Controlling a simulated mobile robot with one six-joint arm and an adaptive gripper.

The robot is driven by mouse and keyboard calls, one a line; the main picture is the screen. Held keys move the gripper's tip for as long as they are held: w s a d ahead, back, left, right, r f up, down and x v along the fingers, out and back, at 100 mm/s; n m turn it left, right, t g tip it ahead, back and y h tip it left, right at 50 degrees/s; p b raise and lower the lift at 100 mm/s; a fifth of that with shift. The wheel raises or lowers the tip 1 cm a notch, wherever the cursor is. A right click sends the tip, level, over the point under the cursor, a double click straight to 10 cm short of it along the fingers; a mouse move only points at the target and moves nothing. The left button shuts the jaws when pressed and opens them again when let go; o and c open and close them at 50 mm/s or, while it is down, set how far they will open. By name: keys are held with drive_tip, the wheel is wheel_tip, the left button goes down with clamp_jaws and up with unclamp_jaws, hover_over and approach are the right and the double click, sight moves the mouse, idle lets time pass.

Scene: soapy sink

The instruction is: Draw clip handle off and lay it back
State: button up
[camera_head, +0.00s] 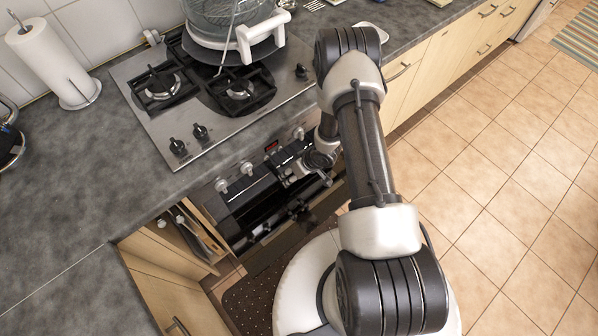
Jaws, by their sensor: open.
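A see-through pot (222,12) with a white band stands on the back of the gas hob, cut off by the top edge. A white handle-like piece (262,34) sticks out at its right side and appears attached to it; I cannot tell how it is fixed. I cannot tell surely that this is the clip handle. My gripper (308,190) is open, low in front of the oven, well below and nearer than the pot. Its fingers look empty and are small in view. My arm hides part of the counter and the oven's right side.
The steel hob (205,105) has black grates and knobs. The black oven front (262,205) is beside my gripper. A paper towel roll (50,62) stands at the left on the grey counter (75,185). Tiled floor is free at right.

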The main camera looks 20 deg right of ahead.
sight(284, 180)
drive_tip(key=b+x, duration=0.2)
drive_tip(key=x, duration=0.5)
drive_tip(key=shift+w+a+f, duration=0.1)
drive_tip(key=shift+f, duration=0.05)
clamp_jaws()
idle(0.8)
